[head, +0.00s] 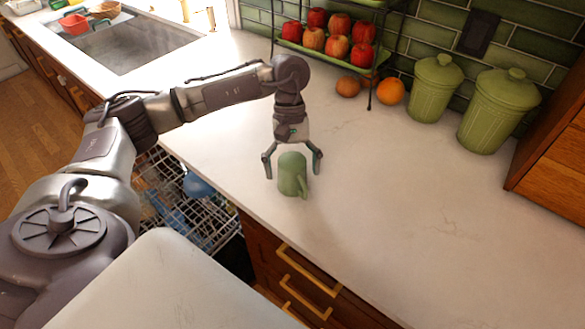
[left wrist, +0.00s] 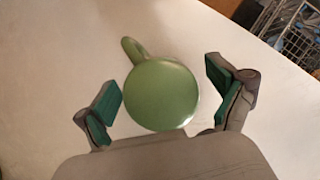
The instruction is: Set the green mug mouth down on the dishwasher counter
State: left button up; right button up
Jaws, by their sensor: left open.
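The green mug (head: 291,175) stands mouth down on the white counter (head: 400,215), near its front edge and above the dishwasher. Its closed base faces up and its handle points toward the front right in the head view. In the left wrist view the round base of the mug (left wrist: 161,95) shows with the handle at upper left. My left gripper (head: 292,168) is open above and around the mug, one finger on each side. In the left wrist view there is a gap between the mug and each finger of the gripper (left wrist: 167,102). My right gripper is not in view.
The open dishwasher rack (head: 160,175) holds dishes below the counter edge. A fruit stand (head: 330,62), an orange (head: 391,91) and two green canisters (head: 495,110) stand along the back wall. A sink (head: 125,45) lies at upper left. The counter right of the mug is clear.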

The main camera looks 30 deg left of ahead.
pick_arm(q)
jog(key=shift+w+r, duration=0.1)
jog(key=shift+r, duration=0.1)
jog(key=v, duration=1.1)
jog(key=shift+r, duration=0.25)
jog(key=shift+a, duration=0.1)
